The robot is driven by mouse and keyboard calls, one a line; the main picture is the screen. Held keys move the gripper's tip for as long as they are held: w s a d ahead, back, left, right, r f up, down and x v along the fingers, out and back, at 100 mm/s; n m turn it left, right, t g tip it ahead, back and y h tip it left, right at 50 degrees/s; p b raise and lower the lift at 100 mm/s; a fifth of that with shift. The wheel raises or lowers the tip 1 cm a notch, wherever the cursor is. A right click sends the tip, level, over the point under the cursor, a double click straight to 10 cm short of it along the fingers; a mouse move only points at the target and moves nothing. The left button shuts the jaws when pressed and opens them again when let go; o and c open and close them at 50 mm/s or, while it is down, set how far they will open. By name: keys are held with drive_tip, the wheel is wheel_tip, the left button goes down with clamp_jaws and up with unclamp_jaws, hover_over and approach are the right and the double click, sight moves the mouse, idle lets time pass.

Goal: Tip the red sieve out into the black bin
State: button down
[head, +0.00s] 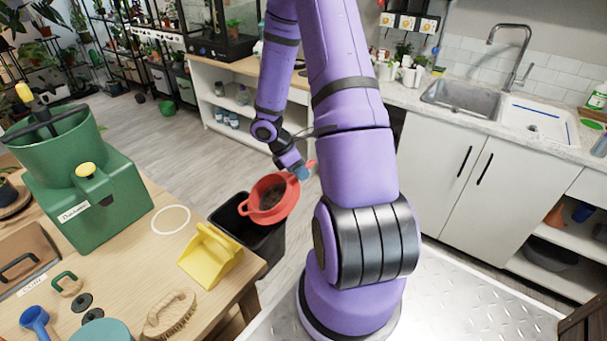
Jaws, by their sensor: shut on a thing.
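The red sieve (267,212) hangs in the air over the black bin, past the table's right corner. It is tilted, its open side facing the camera, and dark soil-like matter (271,196) shows inside it. My gripper (300,172) is shut on the sieve at its upper right edge; the fingers are small and partly hidden by the sieve. The black bin (268,248) stands on the floor beside the table, and the sieve covers part of its opening. I cannot see into the bin's bottom or tell whether anything is falling.
The wooden table (140,258) at left holds a yellow dustpan (210,254), a pale ring (171,220), a brush (170,314) and a green machine (78,170). A sink counter (500,120) stands at right. Grey floor (175,140) is clear behind the bin.

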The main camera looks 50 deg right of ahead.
drive_tip(key=shift+w+a+r+g+h, duration=0.25)
drive_tip(key=shift+a+r+h, duration=0.2)
drive_tip(key=shift+r, duration=0.15)
drive_tip(key=shift+w+a+r+g+h, duration=0.2)
drive_tip(key=shift+a+r+g+h, duration=0.15)
drive_tip(key=shift+r, duration=0.25)
drive_tip(key=shift+w+a+r+g+h, duration=0.25)
drive_tip(key=shift+a+r+h, duration=0.15)
drive_tip(key=shift+r+h, duration=0.15)
drive_tip(key=w+a+r+m+g+h, duration=0.1)
drive_tip(key=w+a+r+g+h, duration=0.2)
drive_tip(key=w+a+g+h, duration=0.3)
drive_tip(key=shift+w+a+m+h, duration=0.4)
drive_tip(key=shift+a+h, duration=0.35)
drive_tip(key=shift+a, duration=2.15)
drive_tip(key=shift+r, duration=0.15)
